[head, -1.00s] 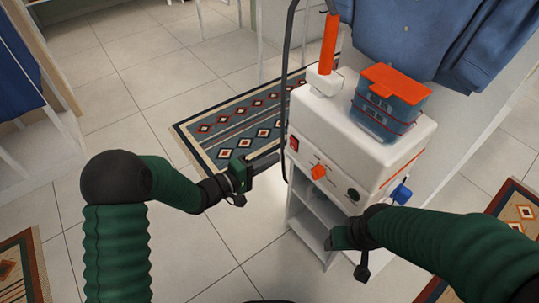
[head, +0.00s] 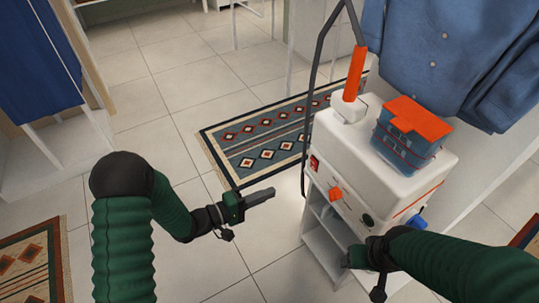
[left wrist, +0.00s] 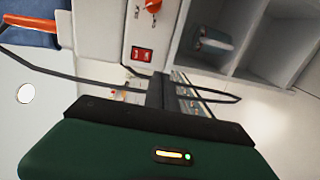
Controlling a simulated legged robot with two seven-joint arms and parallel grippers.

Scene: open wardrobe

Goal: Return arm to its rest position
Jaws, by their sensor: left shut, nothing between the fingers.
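My left gripper (head: 262,196) is shut and empty. It is held out over the floor, to the left of the white machine, with a gap between them in the head view. Its shut fingers also show in the left wrist view (left wrist: 165,92), with the machine's red switch (left wrist: 142,54) beyond them. My right gripper (head: 354,257) is low in front of the cabinet under the machine. Its fingers are mostly hidden or too dark to tell their state.
The white machine (head: 345,160) has an orange handle, an orange knob and a blue, orange-lidded container on top. It stands on a white shelf cabinet (head: 322,250). A black cable or rod (head: 309,95) rises beside it. A blue shirt (head: 430,45) hangs behind. Rugs lie on the tiled floor.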

